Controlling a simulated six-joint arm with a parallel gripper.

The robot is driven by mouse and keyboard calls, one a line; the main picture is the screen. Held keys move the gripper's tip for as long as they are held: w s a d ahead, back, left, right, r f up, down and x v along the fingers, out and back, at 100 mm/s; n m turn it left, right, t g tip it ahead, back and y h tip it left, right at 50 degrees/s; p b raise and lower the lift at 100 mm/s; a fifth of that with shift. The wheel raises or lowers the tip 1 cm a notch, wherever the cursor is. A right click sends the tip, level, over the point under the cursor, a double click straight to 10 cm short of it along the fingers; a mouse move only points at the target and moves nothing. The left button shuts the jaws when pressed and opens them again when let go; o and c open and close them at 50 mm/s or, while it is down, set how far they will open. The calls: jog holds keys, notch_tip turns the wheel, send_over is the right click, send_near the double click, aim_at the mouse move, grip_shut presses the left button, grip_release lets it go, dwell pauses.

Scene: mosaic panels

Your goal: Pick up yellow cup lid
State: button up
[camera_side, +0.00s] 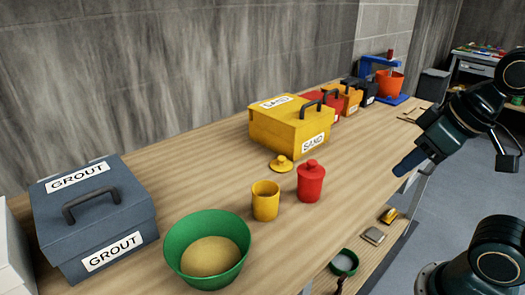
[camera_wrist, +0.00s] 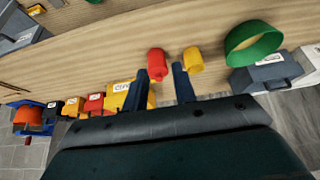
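The yellow cup lid (camera_side: 281,164) is a small disc with a round knob. It lies on the wooden bench just in front of the yellow SAND box and behind the cups. The open yellow cup (camera_side: 265,200) stands in front of it and also shows in the wrist view (camera_wrist: 193,60). A red lidded cup (camera_side: 311,182) stands to the right of the yellow cup. My gripper (camera_side: 401,170) is up at the right, apart from the lid. In the wrist view its two fingers (camera_wrist: 161,70) are spread with nothing held. I cannot make out the lid there.
The yellow SAND box (camera_side: 290,125) stands right behind the lid. A green bowl of sand (camera_side: 207,248) and a grey GROUT box (camera_side: 95,215) are at the left. Several smaller boxes and a blue stand (camera_side: 385,85) with an orange bucket are further back. Small tools lie along the right edge.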

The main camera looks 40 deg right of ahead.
jog(key=o, duration=0.3)
jog(key=shift+o, duration=0.2)
jog(key=w+d+r+n+g+h, duration=0.15)
jog(key=w+n, duration=0.35)
jog(key=w, duration=0.5)
jog(key=w+d+r+n+g, duration=0.1)
jog(key=w+d+r+n, duration=0.2)
jog(key=w, duration=0.7)
jog(key=w+d+f+n+g, duration=0.1)
jog(key=w+f+n, duration=0.4)
jog(key=w, duration=0.3)
jog(key=w+d+f+n+g, duration=0.1)
jog(key=w+f+n+g, duration=0.1)
jog(key=w+f+n, duration=0.3)
jog(key=w+f, duration=0.1)
jog(key=w, duration=0.3)
jog(key=shift+w, duration=0.3)
jog(key=shift+f, duration=0.1)
